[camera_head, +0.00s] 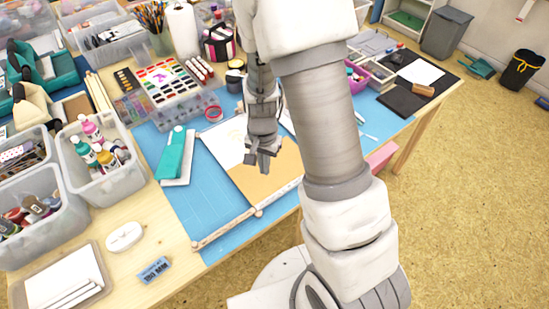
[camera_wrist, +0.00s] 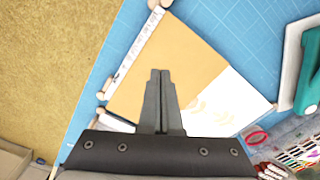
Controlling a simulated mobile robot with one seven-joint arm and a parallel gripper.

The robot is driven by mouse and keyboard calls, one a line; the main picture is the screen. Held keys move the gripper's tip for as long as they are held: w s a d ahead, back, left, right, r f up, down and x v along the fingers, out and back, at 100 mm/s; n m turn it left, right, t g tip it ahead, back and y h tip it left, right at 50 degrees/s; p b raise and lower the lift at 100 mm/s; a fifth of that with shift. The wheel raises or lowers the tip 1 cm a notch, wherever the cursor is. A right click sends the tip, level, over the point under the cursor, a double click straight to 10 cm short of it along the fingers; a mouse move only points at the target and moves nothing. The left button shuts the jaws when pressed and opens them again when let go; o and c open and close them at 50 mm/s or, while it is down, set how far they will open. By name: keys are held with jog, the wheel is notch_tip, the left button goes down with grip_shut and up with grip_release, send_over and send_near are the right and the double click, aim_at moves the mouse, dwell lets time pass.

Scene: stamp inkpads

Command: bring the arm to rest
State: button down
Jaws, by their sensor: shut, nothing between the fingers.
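My gripper (camera_head: 263,162) hangs above the work table, over a sheet of tan and white paper (camera_head: 277,172) framed by wooden rods. In the wrist view my gripper (camera_wrist: 160,74) shows its two fingers pressed together, with nothing between them. The same paper (camera_wrist: 180,60) lies below the fingers there, on a blue mat (camera_wrist: 235,25). I cannot tell the exact height of the fingers above the paper. My arm crosses the middle of the head view and hides part of the table behind it.
A teal and white tool (camera_head: 177,155) lies left of the paper. Clear bins of bottles (camera_head: 100,185) stand at the left. A paint set (camera_head: 165,82) and a red ring (camera_head: 213,113) are farther back. A blue block (camera_head: 154,270) and white oval (camera_head: 124,236) lie in front.

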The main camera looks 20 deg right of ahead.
dwell(0.5)
notch_tip(320, 180, up, 18)
jog(key=s+n+t, duration=0.3)
jog(key=n, duration=0.1)
jog(key=s+r+n+t, duration=0.2)
jog(key=s+r+n, duration=0.2)
jog(key=s+r, duration=0.7)
jog(key=shift+d+r+t, duration=0.3)
